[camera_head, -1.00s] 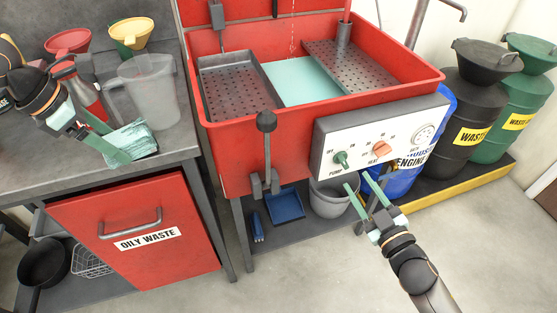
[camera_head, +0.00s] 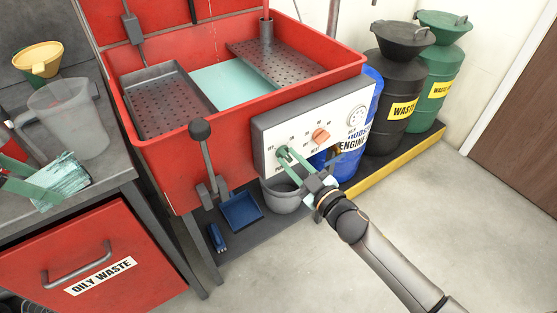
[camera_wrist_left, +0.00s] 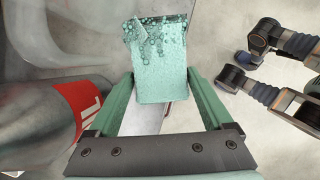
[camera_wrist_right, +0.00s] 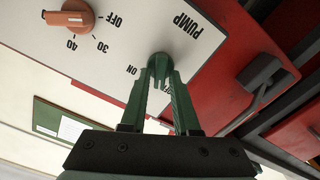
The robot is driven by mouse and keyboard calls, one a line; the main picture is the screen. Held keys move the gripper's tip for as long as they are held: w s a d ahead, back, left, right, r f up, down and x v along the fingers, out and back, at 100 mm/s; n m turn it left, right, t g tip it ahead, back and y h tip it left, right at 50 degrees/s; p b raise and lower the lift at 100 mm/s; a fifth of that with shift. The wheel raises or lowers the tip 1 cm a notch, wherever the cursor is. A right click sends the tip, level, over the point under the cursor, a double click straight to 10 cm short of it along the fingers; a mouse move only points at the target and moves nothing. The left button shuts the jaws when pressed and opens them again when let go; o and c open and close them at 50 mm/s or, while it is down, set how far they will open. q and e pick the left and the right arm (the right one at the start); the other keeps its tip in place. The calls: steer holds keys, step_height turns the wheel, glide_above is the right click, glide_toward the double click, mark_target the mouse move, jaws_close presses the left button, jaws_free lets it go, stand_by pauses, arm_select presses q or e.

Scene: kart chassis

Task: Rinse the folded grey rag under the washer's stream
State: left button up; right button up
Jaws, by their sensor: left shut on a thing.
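The folded rag (camera_head: 62,178) shows as pale teal with dark blotches, not plain grey. My left gripper (camera_wrist_left: 160,84) is shut on it, one finger along each side, above the grey bench at the left. The red parts washer (camera_head: 170,165) stands in the middle, with a pale teal basin floor (camera_head: 232,84). A thin, faint line hangs above the basin; I cannot tell whether it is liquid.
A clear jug (camera_head: 75,118) and yellow funnel (camera_head: 38,60) stand on the bench near the rag. Perforated trays (camera_head: 165,100) flank the basin. A lever (camera_head: 205,155) rises before the washer. Waste drums (camera_head: 402,85) stand at right. The floor in front is clear.

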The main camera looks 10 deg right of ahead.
jaws_close()
arm_select(q)
steer(key=shift+r+p, duration=0.35)
arm_select(e)
steer(key=shift+n, duration=0.7)
arm_select(q)
steer(key=shift+r, duration=0.2)
arm_select(e)
steer(key=shift+f+n, duration=0.1)
steer(key=shift+n, duration=1)
steer(key=shift+o, duration=1.7)
jaws_free()
arm_select(q)
steer(key=shift+r+p, duration=0.35)
steer(key=shift+p, duration=0.15)
arm_select(e)
steer(key=v, duration=1.2)
